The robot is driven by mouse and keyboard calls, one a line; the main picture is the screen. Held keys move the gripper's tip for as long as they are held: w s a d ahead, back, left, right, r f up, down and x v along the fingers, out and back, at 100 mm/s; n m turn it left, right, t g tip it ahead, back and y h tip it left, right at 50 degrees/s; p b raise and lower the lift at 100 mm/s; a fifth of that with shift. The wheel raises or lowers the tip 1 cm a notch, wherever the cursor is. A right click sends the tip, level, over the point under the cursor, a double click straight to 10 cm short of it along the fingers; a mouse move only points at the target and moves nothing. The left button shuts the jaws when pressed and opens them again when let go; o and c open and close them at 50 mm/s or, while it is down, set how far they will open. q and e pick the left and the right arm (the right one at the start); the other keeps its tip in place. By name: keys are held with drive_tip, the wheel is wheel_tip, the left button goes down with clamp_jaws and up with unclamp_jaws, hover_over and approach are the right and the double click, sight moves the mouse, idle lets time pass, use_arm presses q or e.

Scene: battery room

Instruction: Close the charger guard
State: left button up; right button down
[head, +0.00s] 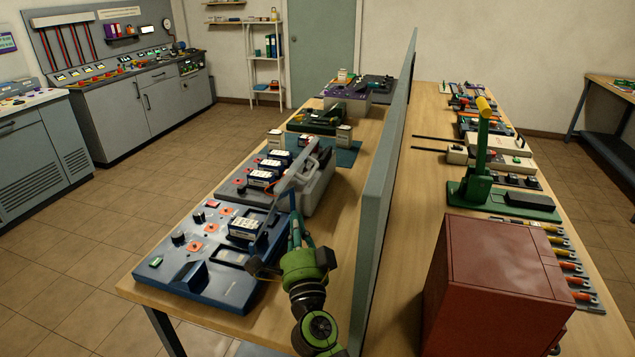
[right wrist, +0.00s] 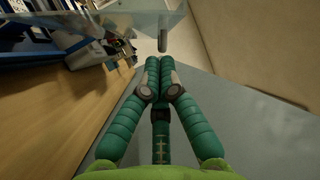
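The blue charger (head: 205,283) lies on the near end of the left bench, with a white-labelled battery (head: 244,227) in one of its bays. A pale see-through panel (right wrist: 120,22), which looks like the charger guard, stands raised at the top of the right wrist view. A short grey peg (right wrist: 163,40) hangs from it. My right gripper (right wrist: 160,62) has its teal fingers together, tips just short of the peg, with nothing visible between them. In the head view it (head: 293,225) is at the charger's right side. My left gripper is out of view.
A tall grey-green divider (head: 372,225) runs along the bench close to my right arm. A grey case (head: 322,185) and more equipment stand behind the charger. Beyond the divider are a red cabinet (head: 495,290) and a green lever press (head: 480,165).

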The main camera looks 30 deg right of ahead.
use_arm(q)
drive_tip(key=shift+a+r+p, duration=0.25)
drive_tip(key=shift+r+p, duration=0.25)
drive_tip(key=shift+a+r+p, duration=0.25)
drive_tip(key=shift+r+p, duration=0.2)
use_arm(e)
drive_tip(key=w+d+r+m+g+h, duration=0.2)
drive_tip(key=w+d+m, duration=0.5)
drive_tip(key=d, duration=0.4)
drive_tip(key=m+g+h, duration=0.1)
drive_tip(key=g, duration=0.1)
drive_tip(key=shift+w+g, duration=0.35)
drive_tip(key=shift+g, duration=0.05)
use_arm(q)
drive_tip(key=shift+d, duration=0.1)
use_arm(e)
drive_tip(key=shift+w+r, duration=0.1)
